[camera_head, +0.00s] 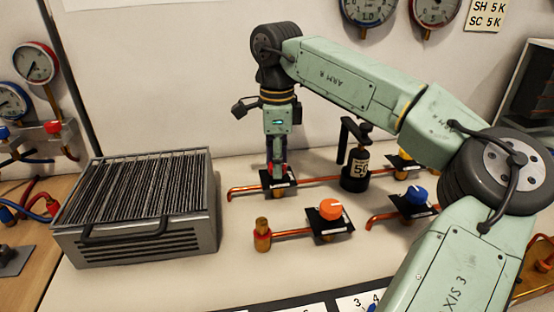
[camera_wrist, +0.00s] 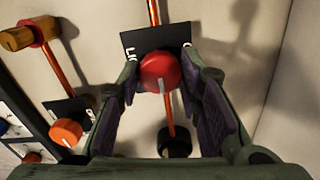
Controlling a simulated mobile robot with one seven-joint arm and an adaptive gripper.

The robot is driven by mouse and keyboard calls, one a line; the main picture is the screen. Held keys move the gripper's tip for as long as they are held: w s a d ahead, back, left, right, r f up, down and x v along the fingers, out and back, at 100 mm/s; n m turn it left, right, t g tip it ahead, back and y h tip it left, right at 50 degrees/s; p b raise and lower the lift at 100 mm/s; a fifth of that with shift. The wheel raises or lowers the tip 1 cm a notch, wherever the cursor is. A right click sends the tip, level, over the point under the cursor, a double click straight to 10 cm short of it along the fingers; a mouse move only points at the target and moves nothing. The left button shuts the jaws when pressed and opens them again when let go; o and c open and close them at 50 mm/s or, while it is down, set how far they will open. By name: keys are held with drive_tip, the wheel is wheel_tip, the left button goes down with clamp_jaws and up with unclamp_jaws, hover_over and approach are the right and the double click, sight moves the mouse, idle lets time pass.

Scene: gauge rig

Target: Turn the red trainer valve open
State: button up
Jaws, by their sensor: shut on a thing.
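The red trainer valve is a round red knob (camera_wrist: 160,72) with a white mark, on a black plate (camera_wrist: 135,44) in line with a copper pipe. My gripper (camera_wrist: 160,88) has its two fingers on either side of the knob, shut on it. The white mark runs roughly along the pipe in the wrist view. In the head view my gripper (camera_head: 277,168) points straight down over the black plate (camera_head: 280,189), and its fingers mostly hide the knob.
An orange knob (camera_head: 330,209) sits in front, with a blue knob (camera_head: 417,194) and a yellow knob (camera_head: 403,161) to the right. A grey slotted box (camera_head: 205,240) stands left. Gauges hang on the wall.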

drive_tip(key=shift+n, duration=0.3)
drive_tip(key=n+p, duration=0.2)
drive_tip(key=n, duration=0.1)
drive_tip(key=shift+r, duration=0.1)
drive_tip(key=n+p, duration=0.1)
drive_tip(key=n, duration=0.3)
drive_tip(key=shift+n+p, duration=0.4)
drive_tip(key=n, duration=0.4)
drive_tip(key=shift+n+p, duration=0.3)
drive_tip(key=shift+p, duration=0.05)
drive_tip(key=n, duration=0.4)
drive_tip(key=shift+n, duration=0.4)
drive_tip(key=o, duration=1.2)
drive_tip(key=shift+c, duration=0.2)
wheel_tip(320, 180, up, 12)
